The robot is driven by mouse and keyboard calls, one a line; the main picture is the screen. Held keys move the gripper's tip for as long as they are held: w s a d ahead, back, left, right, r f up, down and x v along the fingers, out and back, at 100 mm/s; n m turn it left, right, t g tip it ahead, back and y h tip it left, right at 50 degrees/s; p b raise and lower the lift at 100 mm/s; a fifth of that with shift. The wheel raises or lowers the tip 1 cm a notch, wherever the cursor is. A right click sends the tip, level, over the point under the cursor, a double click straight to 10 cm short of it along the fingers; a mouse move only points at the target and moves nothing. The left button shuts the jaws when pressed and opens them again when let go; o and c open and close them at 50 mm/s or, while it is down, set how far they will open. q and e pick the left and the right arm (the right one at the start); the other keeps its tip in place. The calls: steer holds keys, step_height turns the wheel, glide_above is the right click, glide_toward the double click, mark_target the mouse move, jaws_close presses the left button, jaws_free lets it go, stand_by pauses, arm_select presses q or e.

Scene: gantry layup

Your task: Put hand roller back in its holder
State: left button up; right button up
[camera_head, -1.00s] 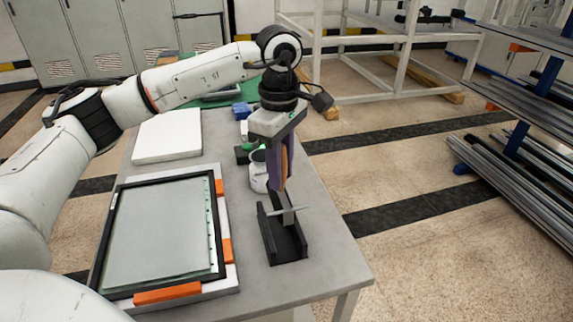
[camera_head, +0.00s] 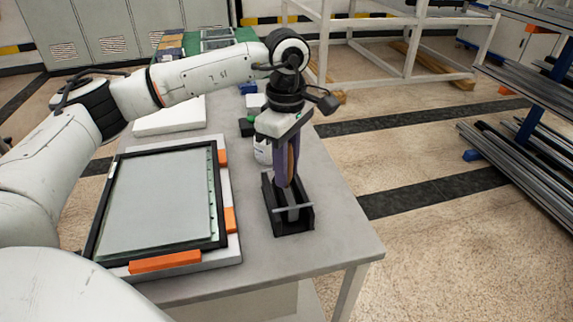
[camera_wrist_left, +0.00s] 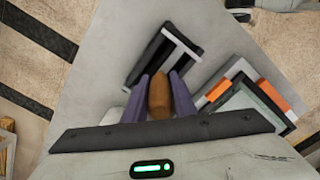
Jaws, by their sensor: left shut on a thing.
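The hand roller has a brown handle (camera_head: 292,160), which also shows in the wrist view (camera_wrist_left: 159,95). My left gripper (camera_head: 286,182), with purple fingers, is shut on this handle and holds it roughly upright. The black holder (camera_head: 290,228) stands on the table near its right edge, directly below the gripper. The roller's grey lower part is down between the holder's side walls, with a thin pale bar across it. I cannot tell whether it rests on the holder's floor. The holder also shows ahead of the fingers in the wrist view (camera_wrist_left: 150,62). My right gripper is not in view.
A black-framed panel with orange corner pieces (camera_head: 165,262) lies left of the holder. A white bottle (camera_head: 262,150) and small dark and green items stand just behind the gripper. A white slab (camera_head: 170,118) lies farther back. The table front (camera_head: 320,250) near the holder is clear.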

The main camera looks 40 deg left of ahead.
arm_select(q)
steer(key=shift+f, duration=0.2)
stand_by(0.4)
steer(key=shift+f+b, duration=0.3)
steer(key=shift+b, duration=0.05)
steer(key=o, duration=1)
step_height(320, 180, up, 10)
steer(key=shift+f, duration=0.15)
steer(key=shift+r, duration=0.35)
